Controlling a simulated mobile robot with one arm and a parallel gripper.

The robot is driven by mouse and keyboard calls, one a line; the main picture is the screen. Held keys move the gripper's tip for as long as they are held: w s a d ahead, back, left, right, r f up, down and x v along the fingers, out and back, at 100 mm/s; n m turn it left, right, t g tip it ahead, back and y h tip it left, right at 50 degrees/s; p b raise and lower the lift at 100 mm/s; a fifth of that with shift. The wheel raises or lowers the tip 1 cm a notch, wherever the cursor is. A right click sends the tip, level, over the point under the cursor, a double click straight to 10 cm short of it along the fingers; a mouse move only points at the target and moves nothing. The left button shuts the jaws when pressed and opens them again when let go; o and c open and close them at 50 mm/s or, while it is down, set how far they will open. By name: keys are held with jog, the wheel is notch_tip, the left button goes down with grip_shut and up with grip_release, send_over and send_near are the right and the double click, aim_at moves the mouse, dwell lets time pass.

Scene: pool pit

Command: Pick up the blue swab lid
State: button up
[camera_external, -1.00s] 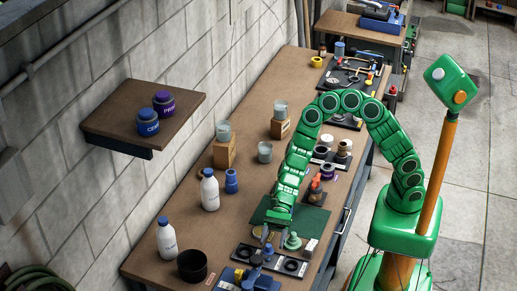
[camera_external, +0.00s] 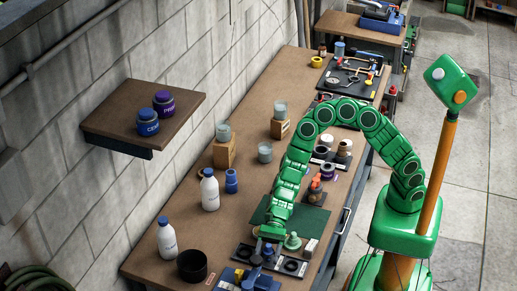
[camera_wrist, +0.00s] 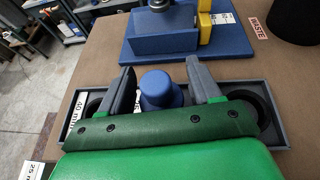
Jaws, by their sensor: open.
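The blue swab lid (camera_wrist: 160,92) is a rounded blue knob in the middle of a grey tray (camera_wrist: 66,92), seen in the wrist view. My gripper (camera_wrist: 160,68) is open, with one grey finger on each side of the lid and visible gaps between them. The lower part of the lid is hidden behind the green gripper body. In the external view, my gripper (camera_external: 270,239) is low over the tray at the near end of the bench, and the lid (camera_external: 267,250) shows just below it.
Dark round recesses flank the lid in the tray. A blue fixture (camera_wrist: 165,35) with yellow parts stands just beyond it. A black cup (camera_external: 192,266) is to the left, and a pale green knobbed piece (camera_external: 292,242) is close on the right.

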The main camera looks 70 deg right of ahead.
aim_at(267, 254)
jog(key=shift+c, duration=0.3)
jog(key=c, duration=0.9)
jog(key=shift+o, duration=0.2)
jog(key=shift+r, duration=0.6)
notch_tip(267, 254, up, 2)
jog(key=shift+r, duration=0.1)
jog(key=s+d+r, duration=0.9)
jog(key=d, duration=0.1)
jog(key=shift+s+r, duration=0.3)
